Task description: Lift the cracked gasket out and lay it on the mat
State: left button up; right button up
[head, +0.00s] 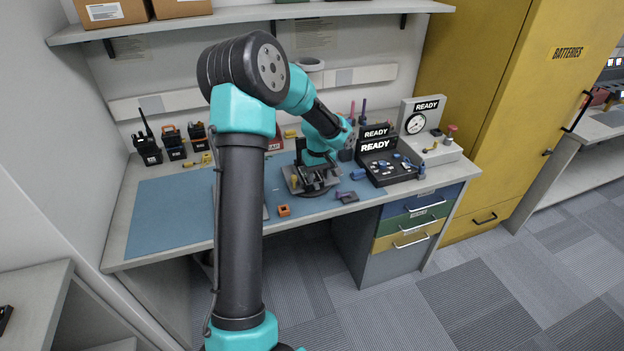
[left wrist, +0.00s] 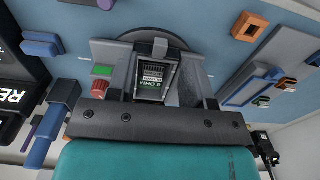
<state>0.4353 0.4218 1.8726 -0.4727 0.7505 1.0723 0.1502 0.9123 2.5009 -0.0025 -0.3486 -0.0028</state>
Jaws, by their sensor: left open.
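My left gripper (head: 314,164) is open at the work stand (head: 322,190) on the bench, its tips partly hidden by my own arm. In the left wrist view an opened dark radio (left wrist: 153,58) sits in the stand, close in front of the gripper. A labelled board (left wrist: 152,82) shows inside its frame. I cannot make out the cracked gasket apart from the dark rim around that board, and I see no crack. The blue mat (head: 160,212) covers the bench's left and middle. My right gripper is not in view.
An orange square part (head: 284,210) lies near the front edge, and it also shows in the left wrist view (left wrist: 248,27). Several handheld radios (head: 148,148) stand at the back left. Black READY testers (head: 383,165) stand right of the stand. The mat's left part is clear.

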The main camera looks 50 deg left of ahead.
aim_at(318, 186)
pick_arm(q)
notch_tip(318, 186, down, 4)
jog(key=shift+s+f, duration=0.1)
jog(key=shift+f, duration=0.05)
dwell(0.5)
grip_shut()
